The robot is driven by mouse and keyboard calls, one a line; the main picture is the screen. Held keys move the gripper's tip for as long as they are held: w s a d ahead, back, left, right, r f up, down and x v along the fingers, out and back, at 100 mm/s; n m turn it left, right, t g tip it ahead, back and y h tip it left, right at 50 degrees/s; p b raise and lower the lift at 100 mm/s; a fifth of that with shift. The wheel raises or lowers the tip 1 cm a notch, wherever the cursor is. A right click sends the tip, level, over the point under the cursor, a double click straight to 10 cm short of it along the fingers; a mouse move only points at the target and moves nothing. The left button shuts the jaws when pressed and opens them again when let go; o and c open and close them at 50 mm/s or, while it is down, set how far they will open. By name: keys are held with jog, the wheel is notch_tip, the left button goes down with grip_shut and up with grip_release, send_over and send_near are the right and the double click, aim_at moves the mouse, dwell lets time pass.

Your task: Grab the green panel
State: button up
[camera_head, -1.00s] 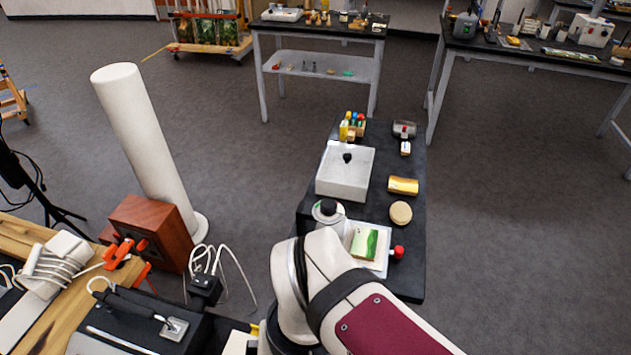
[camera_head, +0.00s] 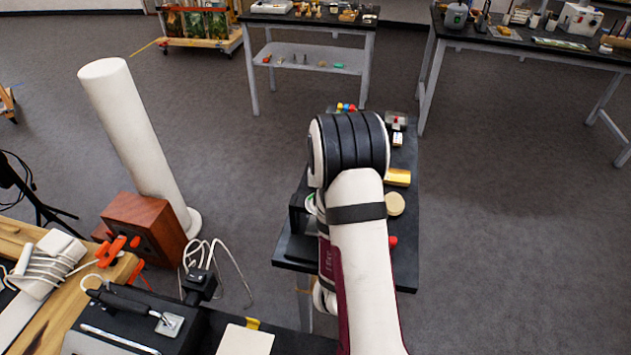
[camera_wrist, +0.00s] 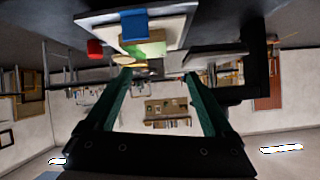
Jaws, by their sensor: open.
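The green panel (camera_wrist: 145,48) shows in the wrist view, near the top, at the edge of a white tray or board (camera_wrist: 165,32). A blue piece (camera_wrist: 133,25) is close to it. My gripper (camera_wrist: 158,74) is open, with its two dark green fingers spread apart and nothing between them. The panel appears beyond the fingertips, nearer the left one; I cannot tell the exact distance. In the head view my arm covers the panel, the white tray and my gripper.
The narrow dark table (camera_head: 405,270) lies under my arm. A red knob (camera_head: 393,241), a round tan disc (camera_head: 395,204) and a gold block (camera_head: 398,177) stand along its right side. A white column (camera_head: 135,140) and a wooden box (camera_head: 145,228) stand to the left.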

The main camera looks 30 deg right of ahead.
jog(key=shift+s+d+f+n+t+h, duration=0.3)
jog(key=shift+s+f+n, duration=0.2)
jog(key=shift+f, duration=0.15)
jog(key=shift+s+d+f+n+t+h, duration=0.2)
jog(key=shift+s+f+n+h, duration=0.1)
jog(key=shift+s+f+n, duration=0.25)
jog(key=x, duration=0.5)
jog(key=shift+w+a+f, duration=0.1)
jog(key=shift+w+a, duration=0.05)
jog(key=c, duration=1.1)
